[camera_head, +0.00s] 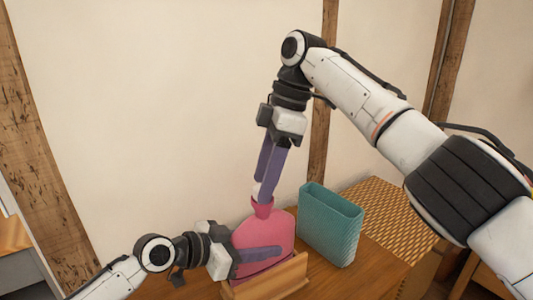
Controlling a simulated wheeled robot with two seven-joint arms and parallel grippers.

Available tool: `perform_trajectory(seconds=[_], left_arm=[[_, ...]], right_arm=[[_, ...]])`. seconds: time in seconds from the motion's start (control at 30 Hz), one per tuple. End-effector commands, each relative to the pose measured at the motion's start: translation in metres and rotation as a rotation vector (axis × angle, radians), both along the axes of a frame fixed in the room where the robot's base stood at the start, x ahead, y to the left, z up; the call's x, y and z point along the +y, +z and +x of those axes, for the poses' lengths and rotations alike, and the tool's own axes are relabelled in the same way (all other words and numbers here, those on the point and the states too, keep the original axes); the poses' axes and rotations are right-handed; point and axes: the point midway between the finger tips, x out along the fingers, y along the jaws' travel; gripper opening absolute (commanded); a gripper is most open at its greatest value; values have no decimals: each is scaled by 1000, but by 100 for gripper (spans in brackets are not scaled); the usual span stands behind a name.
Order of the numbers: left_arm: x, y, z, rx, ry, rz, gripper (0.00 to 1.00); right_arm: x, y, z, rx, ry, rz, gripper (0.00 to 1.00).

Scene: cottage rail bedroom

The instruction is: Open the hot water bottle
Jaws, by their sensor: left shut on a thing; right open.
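The pink hot water bottle (262,230) stands upright in a low wooden holder (275,284) on the table, its funnel-shaped neck (262,210) facing up. A small whitish stopper (256,190) shows at the mouth, partly hidden by my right gripper's fingers. My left gripper (278,252) comes in from the left and is shut on the bottle's lower body, one purple finger across its front. My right gripper (265,192) points down from above, its fingers open at the stopper. Whether they touch it I cannot tell.
A teal textured open box (330,226) stands close to the right of the bottle. A yellow woven surface (395,215) lies behind and right of it. The wooden tabletop (350,284) is clear at the front right. A cream wall with timber posts is behind.

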Motion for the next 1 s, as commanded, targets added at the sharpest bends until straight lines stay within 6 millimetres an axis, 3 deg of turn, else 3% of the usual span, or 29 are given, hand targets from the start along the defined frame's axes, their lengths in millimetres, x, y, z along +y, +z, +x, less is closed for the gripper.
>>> perform_trajectory(seconds=[0.37,0.7,1.0], left_arm=[[-1,-2,-2,7,-3,-1,0],[-1,-2,-2,7,-3,-1,0],[-1,-2,-2,7,-3,-1,0]], right_arm=[[0,54,-12,3,-627,-78,51],[-2,92,-31,-21,-1212,-41,51],[-4,104,-40,-27,-1450,8,51]])
